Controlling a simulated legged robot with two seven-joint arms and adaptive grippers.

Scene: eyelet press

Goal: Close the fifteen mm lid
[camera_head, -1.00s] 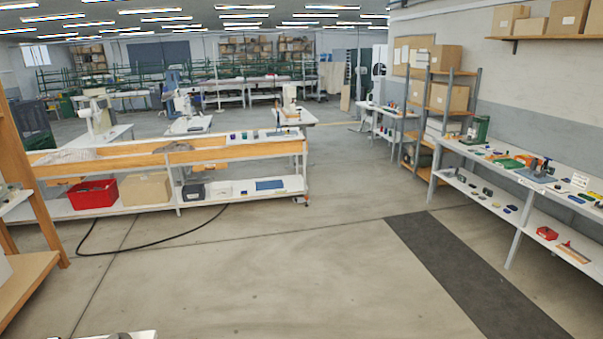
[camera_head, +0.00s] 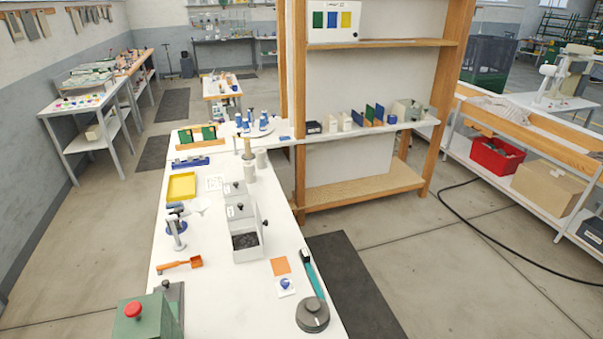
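A row of small light-grey boxes stands on the white bench. The nearest box (camera_head: 246,253) is open, with dark contents inside. Its lid (camera_head: 260,222) appears to stand upright at the box's right side. Behind it, a middle box (camera_head: 240,209) and a far box (camera_head: 235,188) look covered, with small dark marks. Size labels are too small to read, so I cannot tell which lid is the fifteen mm one. Neither of my grippers is in view.
The white bench (camera_head: 215,300) also carries a green press with a red knob (camera_head: 133,310), an orange scoop (camera_head: 180,264), a yellow tray (camera_head: 182,186) and a round grey tool with a teal handle (camera_head: 313,314). A wooden shelf (camera_head: 375,190) stands behind right.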

